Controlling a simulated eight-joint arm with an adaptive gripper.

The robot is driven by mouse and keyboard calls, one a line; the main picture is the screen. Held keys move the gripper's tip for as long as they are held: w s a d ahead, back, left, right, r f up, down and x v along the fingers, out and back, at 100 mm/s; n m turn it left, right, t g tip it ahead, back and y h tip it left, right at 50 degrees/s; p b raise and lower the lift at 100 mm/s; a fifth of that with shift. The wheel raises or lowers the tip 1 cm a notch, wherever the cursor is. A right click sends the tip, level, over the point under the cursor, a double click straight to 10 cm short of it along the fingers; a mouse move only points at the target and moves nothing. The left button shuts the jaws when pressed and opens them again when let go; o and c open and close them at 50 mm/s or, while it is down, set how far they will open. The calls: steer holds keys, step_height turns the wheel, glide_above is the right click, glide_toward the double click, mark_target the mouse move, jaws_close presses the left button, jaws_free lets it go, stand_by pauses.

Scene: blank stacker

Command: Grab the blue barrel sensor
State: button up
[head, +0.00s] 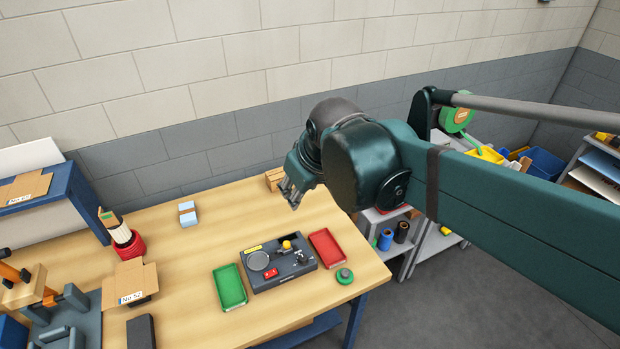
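My gripper (290,190) hangs above the back part of the wooden table, pointing down. It is seen small and from the side, so the gap between its fingers cannot be made out. No blue barrel sensor can be clearly identified. A blue cylinder (386,240) stands on the grey shelf to the right of the table, well right of and below my gripper. I cannot tell whether it is the sensor. A dark device (283,283) with a round plate, a yellow knob and a red part sits on the table between a green tray (231,303) and a red tray (328,264).
A green round object (345,276) lies near the right table edge. A pale blue block (187,214) sits at the back. A cardboard box (131,284), a red-based holder (129,245) and a black block (141,332) stand left. The middle of the wooden table (195,255) is clear.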

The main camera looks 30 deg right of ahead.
steer(key=w+d+f+n+g, duration=0.1)
steer(key=w+d+f+n, duration=0.15)
steer(key=w, duration=0.65)
steer(key=w+d+f+n+g, duration=0.1)
steer(key=w+d+n, duration=0.25)
steer(key=w, duration=0.45)
steer(key=w+d+f+n+g, duration=0.15)
steer(key=w+d, duration=0.25)
steer(key=w, duration=0.5)
steer(key=w+d+f+n, duration=0.2)
steer(key=w+d+f, duration=0.2)
steer(key=f, duration=0.3)
steer(key=w+d+f+n+g, duration=0.1)
steer(key=w+d+f+n, duration=0.2)
steer(key=w+f, duration=0.4)
steer(key=w+d+f+n+g+b, duration=0.1)
steer(key=w+d+f+n, duration=0.1)
steer(key=w+d+f, duration=0.3)
steer(key=shift+w+d+f+g, duration=0.1)
steer(key=shift+w+f+g, duration=0.05)
steer(key=shift+f, duration=0.95)
steer(key=shift+w+d+f+g, duration=0.1)
steer(key=shift+w+f, duration=0.05)
steer(key=shift+f, duration=0.95)
steer(key=shift+w+d+f+n, duration=0.1)
steer(key=shift+d+f+n, duration=0.15)
steer(key=shift+f, duration=0.15)
steer(key=shift+f, duration=1.3)
steer(key=shift+f, duration=0.1)
